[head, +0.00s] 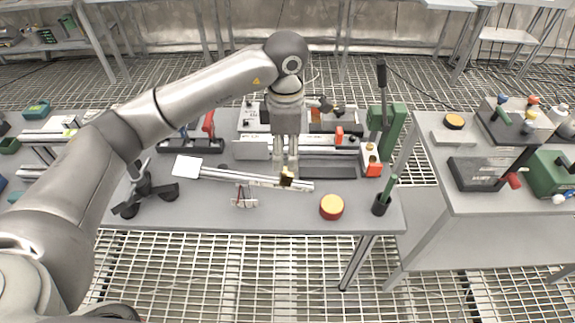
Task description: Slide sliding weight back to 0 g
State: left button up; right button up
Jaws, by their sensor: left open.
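A balance beam (235,176) lies across the front of the table, with a pale square pan (187,166) at its left end. A small brass-coloured sliding weight (286,179) sits on the beam, right of its middle. A small stand (244,197) shows under the beam. My left gripper (287,171) points down from above, open, with its fingertips at the weight. I cannot tell whether the fingers touch it. Scale marks are too small to read. My right gripper is not in view.
A dark three-armed piece (146,193) lies at the left. Devices (255,142) fill the table's back. Another table (457,197) stands at right.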

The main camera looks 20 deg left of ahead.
aim_at(286, 171)
pick_arm(q)
jog(key=f+p, duration=0.1)
jog(key=f, duration=0.4)
jog(key=shift+w+f, duration=0.15)
jog(key=shift+w, duration=0.05)
notch_tip(286, 171, down, 2)
jog(key=shift+f, duration=0.2)
jog(key=c, duration=0.8)
grip_shut()
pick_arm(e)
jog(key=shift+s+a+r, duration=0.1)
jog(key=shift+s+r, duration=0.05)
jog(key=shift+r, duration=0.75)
